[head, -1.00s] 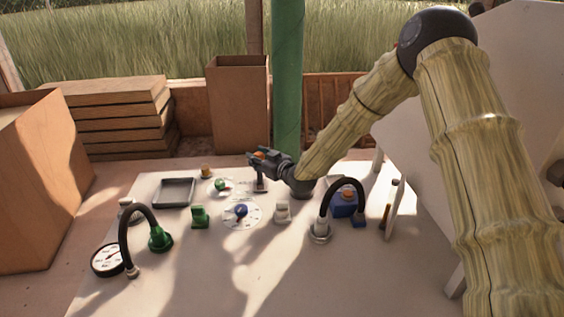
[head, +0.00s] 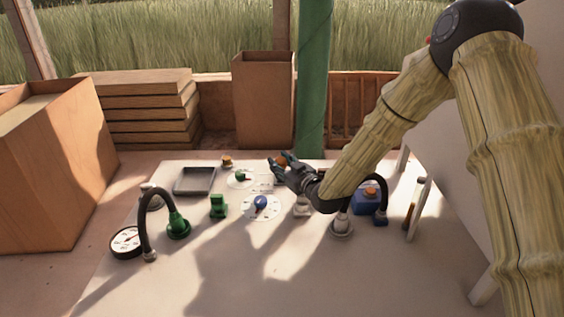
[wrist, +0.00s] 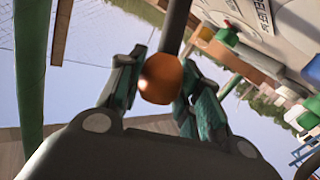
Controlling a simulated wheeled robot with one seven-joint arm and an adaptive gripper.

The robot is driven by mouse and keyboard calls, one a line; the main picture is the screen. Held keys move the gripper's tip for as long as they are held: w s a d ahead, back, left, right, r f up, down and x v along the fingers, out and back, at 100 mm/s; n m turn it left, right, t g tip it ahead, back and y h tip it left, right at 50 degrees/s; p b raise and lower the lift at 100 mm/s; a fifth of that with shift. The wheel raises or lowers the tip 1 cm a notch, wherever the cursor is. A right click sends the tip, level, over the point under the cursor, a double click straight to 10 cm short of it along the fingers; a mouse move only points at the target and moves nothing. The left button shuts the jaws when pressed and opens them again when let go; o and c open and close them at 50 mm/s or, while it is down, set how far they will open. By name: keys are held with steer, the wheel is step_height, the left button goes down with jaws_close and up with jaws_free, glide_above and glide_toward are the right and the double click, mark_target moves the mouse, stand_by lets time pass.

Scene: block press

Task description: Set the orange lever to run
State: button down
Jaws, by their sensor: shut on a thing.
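The orange lever's round knob (head: 281,161) stands at the back of the pale panel (head: 280,270). In the wrist view the orange knob (wrist: 160,78) sits between my two dark green fingers, with a dark shaft running up from it in the picture. My gripper (head: 277,164) is shut on the knob and comes at it from the right; it also shows in the wrist view (wrist: 160,90). The lever's base and the label beside it are mostly hidden or too small to read.
A blue-knob dial (head: 261,203), a green-knob dial (head: 240,177) and a green switch (head: 218,207) lie left of my arm. A white switch (head: 302,209) is just below my gripper. A black hose and a blue box (head: 366,203) stand close on the right.

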steer(key=shift+s+a, duration=0.1)
stand_by(0.3)
steer(key=c, duration=0.9)
jaws_free()
steer(key=shift+c, duration=0.2)
steer(key=shift+s, duration=0.1)
steer(key=shift+v, duration=3.65)
